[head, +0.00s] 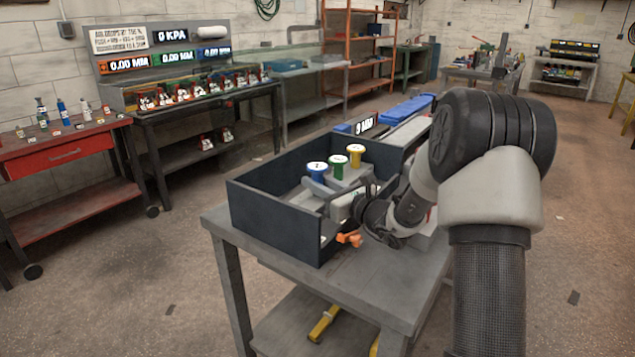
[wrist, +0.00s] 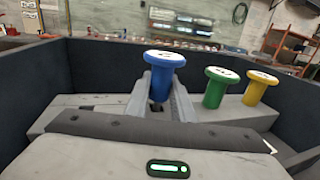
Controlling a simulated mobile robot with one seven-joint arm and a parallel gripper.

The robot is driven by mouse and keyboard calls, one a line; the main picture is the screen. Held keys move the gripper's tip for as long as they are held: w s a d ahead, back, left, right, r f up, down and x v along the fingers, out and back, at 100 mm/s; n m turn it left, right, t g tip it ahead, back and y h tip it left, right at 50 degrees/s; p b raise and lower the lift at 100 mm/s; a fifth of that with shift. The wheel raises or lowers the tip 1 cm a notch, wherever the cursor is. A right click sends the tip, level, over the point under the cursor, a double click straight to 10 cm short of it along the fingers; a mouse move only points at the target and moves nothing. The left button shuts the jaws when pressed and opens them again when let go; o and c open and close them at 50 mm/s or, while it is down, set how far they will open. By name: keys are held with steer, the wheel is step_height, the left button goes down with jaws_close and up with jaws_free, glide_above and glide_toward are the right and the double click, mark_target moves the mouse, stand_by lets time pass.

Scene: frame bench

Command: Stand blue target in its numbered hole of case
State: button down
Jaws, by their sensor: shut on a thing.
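The blue target (head: 317,168) is a spool-like peg with a wide pale-topped head. It is upright inside the dark-walled case (head: 275,215). My gripper (head: 322,186) is shut on it, with a grey finger on each side of its stem. The blue target (wrist: 164,75) also shows in the wrist view between the fingers of my gripper (wrist: 160,92). Its lower end is hidden by the fingers and a dark gap, so I cannot tell how deep it sits. The green target (head: 338,164) and yellow target (head: 355,155) stand upright in the grey block to its right.
The case stands on a grey bench (head: 365,285). Its dark walls rise around the block and my gripper. A small display (head: 365,126) and a blue tray (head: 407,107) are behind. An orange part (head: 349,239) is by the case's near corner.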

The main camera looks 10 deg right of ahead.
steer(key=shift+f, duration=0.25)
steer(key=c, duration=1.4)
jaws_free()
steer(key=shift+c, duration=0.2)
steer(key=p+v, duration=0.2)
steer(key=v, duration=1.5)
steer(key=shift+s+d+r+p, duration=0.1)
steer(key=shift+s+p, duration=0.15)
steer(key=shift+p, duration=0.05)
